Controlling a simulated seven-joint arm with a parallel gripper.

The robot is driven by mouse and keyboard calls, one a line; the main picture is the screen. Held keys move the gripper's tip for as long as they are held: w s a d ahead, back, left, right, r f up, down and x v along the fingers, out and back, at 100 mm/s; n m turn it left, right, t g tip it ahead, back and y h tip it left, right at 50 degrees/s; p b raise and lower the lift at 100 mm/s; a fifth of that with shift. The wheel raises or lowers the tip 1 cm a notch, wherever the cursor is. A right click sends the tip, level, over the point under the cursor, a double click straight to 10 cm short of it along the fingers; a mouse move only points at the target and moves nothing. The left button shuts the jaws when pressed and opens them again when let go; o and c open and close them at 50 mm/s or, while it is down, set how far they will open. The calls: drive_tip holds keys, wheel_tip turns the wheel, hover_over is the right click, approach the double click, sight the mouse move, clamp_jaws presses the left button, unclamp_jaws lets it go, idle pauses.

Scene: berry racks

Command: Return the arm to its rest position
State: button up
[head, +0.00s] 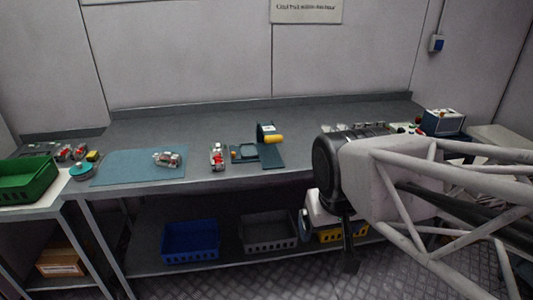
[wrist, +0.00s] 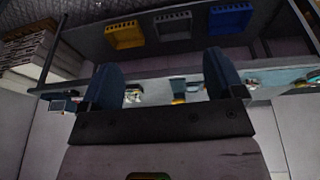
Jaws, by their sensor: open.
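My arm reaches in from the right of the head view, its dark rounded joint in front of the bench's right part. A dark part hangs below it; I cannot tell the fingers there. In the wrist view my gripper (wrist: 163,82) has its two dark blue fingers wide apart, with nothing held between them. The bench (head: 205,185) and its small items show upside down beyond the fingers, well apart from them.
A blue mat (head: 115,170) has a punnet (head: 170,160) on it. Another punnet (head: 217,157) stands beside a dark device with a yellow roll (head: 273,139). A green crate (head: 30,182) is at left. Blue (head: 190,242) and grey (head: 268,233) crates sit on the lower shelf.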

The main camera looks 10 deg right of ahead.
drive_tip(key=shift+s+a+f+g, duration=0.1)
drive_tip(key=shift+s+f+g, duration=0.1)
drive_tip(key=shift+s, duration=0.4)
drive_tip(key=shift+s+a+f+g, duration=0.1)
drive_tip(key=shift+s+f, duration=0.1)
drive_tip(key=shift+s, duration=0.35)
idle(0.5)
